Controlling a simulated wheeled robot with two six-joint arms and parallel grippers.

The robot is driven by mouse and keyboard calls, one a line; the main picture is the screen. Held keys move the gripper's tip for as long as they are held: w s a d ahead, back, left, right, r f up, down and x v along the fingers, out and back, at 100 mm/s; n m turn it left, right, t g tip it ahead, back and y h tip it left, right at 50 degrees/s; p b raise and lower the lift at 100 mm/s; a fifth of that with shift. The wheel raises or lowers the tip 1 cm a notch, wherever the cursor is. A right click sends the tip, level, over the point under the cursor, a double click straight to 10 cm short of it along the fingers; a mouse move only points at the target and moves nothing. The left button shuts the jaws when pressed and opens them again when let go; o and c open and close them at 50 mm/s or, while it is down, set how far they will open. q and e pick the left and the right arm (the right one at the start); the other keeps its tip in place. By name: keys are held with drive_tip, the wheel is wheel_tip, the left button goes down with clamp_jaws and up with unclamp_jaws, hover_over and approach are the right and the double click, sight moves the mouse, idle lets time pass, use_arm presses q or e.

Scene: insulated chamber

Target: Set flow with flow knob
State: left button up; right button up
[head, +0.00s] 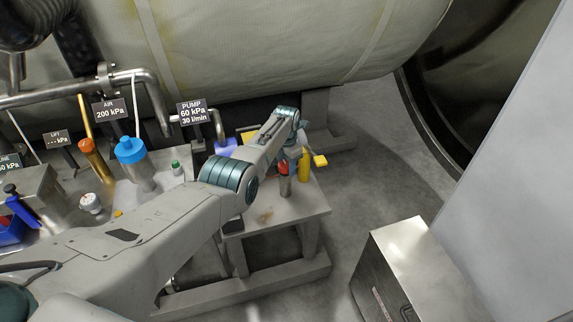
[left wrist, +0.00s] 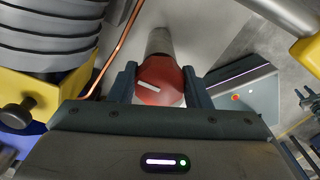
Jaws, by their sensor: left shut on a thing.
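The flow knob is a red round cap with a white pointer mark, on top of a grey post. In the left wrist view the knob (left wrist: 158,88) sits between the two dark fingers of my left gripper (left wrist: 160,85), which is shut on it. The white mark runs slantwise across its top. In the head view my left gripper (head: 293,150) reaches over the bench, and the red knob (head: 284,168) shows only partly beneath it. A sign (head: 191,113) reads PUMP, 60 kPa, 30 l/min. My right gripper is in neither view.
A yellow-handled part (head: 319,160) stands just right of the knob. A metal box (head: 400,255) is at the lower right. Copper pipe and a ribbed part show near the gripper in the wrist view.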

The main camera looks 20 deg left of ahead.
sight(286, 163)
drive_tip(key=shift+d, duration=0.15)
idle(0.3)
use_arm(q)
drive_tip(key=o, duration=1)
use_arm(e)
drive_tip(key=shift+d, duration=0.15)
use_arm(q)
drive_tip(key=shift+r, duration=0.55)
wheel_tip(286, 163, up, 8)
drive_tip(key=shift+r+p, duration=0.15)
drive_tip(key=shift+p, duration=0.45)
drive_tip(key=shift+r, duration=0.75)
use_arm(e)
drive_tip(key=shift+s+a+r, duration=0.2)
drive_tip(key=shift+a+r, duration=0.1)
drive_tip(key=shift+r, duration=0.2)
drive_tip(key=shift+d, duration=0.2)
